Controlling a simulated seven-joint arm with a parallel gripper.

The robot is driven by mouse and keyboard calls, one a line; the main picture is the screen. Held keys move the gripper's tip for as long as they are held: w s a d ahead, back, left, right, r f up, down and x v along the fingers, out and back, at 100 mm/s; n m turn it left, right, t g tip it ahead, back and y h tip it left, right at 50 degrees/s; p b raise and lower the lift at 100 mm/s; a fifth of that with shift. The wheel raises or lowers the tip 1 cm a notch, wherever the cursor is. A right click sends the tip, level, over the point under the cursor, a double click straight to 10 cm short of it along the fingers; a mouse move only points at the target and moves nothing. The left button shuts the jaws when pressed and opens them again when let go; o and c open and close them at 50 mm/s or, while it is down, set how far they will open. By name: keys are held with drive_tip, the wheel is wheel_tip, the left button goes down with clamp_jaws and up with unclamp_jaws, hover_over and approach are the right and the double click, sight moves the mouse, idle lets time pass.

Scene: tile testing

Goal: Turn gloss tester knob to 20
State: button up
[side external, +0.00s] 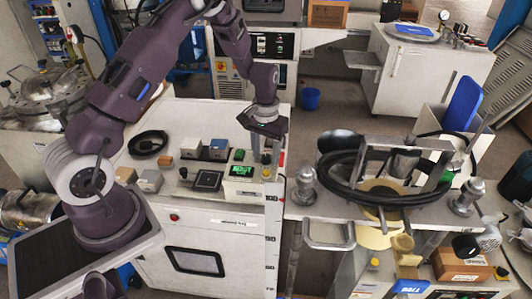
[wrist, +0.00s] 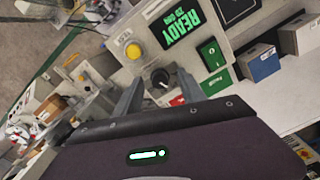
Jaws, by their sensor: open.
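The gloss tester (side external: 241,189) is a pale box on the white cabinet, with a lit green display (side external: 241,171). In the wrist view its display (wrist: 182,27) reads READY in large green letters, with a smaller line that is hard to read. The black knob (wrist: 160,78) sits on the panel below a round yellow button (wrist: 133,51). My gripper (wrist: 159,77) is open, with one finger on each side of the knob in that view. I cannot tell whether they touch it. In the side view my gripper (side external: 264,146) points down at the tester's right end.
Small blue (side external: 218,149) and grey blocks and a dark panel (side external: 207,181) stand left of the tester. A black cable coil (side external: 148,143) lies farther left.

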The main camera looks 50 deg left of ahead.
sight(266, 156)
wheel_tip(266, 156, up, 7)
idle(0.3)
drive_tip(key=s+d+r+m+t, duration=0.1)
drive_tip(key=s+d+r, duration=0.25)
drive_tip(key=r, duration=0.45)
drive_tip(key=s+d+r+m+t, duration=0.1)
drive_tip(key=s+d+r, duration=0.2)
drive_tip(key=s+r, duration=0.3)
drive_tip(key=s+d+r+m+t, duration=0.1)
drive_tip(key=s+d+r, duration=0.1)
drive_tip(key=s, duration=0.6)
drive_tip(key=s+d+r+m+t, duration=0.1)
drive_tip(key=s+r, duration=0.3)
drive_tip(key=s, duration=0.5)
drive_tip(key=shift+s+d+r+m+t, duration=0.2)
drive_tip(key=shift+d+m+t, duration=0.1)
drive_tip(key=shift+d+t, duration=0.55)
